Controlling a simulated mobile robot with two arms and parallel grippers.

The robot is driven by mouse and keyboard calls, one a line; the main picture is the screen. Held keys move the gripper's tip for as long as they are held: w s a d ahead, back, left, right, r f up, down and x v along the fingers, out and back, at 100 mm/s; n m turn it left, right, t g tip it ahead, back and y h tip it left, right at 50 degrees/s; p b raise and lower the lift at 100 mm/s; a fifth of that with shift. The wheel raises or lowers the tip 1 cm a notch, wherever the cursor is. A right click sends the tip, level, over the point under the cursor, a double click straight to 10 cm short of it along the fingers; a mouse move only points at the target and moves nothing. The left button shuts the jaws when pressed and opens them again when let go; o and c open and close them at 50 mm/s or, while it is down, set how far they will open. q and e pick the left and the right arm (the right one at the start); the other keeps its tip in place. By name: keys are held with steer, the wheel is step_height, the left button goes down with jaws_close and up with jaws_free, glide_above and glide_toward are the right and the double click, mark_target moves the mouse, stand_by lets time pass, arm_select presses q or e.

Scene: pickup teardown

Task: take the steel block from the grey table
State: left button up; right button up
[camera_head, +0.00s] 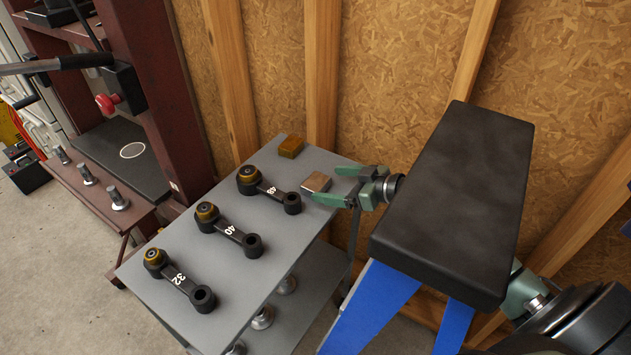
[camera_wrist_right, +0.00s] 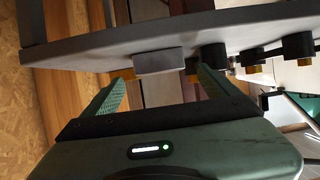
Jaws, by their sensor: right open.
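The steel block (camera_head: 316,182), a small silver-grey block with a brownish side, lies on the grey table (camera_head: 225,250) near its right edge. My right gripper (camera_head: 337,185) is open and empty at that edge, its green fingers pointing left towards the block. In the right wrist view the block (camera_wrist_right: 158,62) shows beyond and roughly centred between the spread fingers (camera_wrist_right: 160,76), beside the grey tabletop (camera_wrist_right: 85,52). I cannot tell whether the fingertips reach past its near side. My left gripper is not in view.
Black connecting rods marked 48 (camera_head: 268,189), 40 (camera_head: 228,231) and 32 (camera_head: 180,280) lie left of the block. A brass-coloured block (camera_head: 291,146) sits at the back corner. A wood-panelled wall (camera_head: 390,80) stands behind. A dark red press (camera_head: 165,90) stands at left.

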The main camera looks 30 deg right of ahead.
mark_target(320, 183)
steer(key=p+x, duration=0.1)
steer(key=x, duration=0.3)
jaws_close()
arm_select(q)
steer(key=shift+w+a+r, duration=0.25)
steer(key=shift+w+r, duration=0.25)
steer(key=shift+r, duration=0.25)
arm_select(e)
steer(key=shift+w+r, duration=0.1)
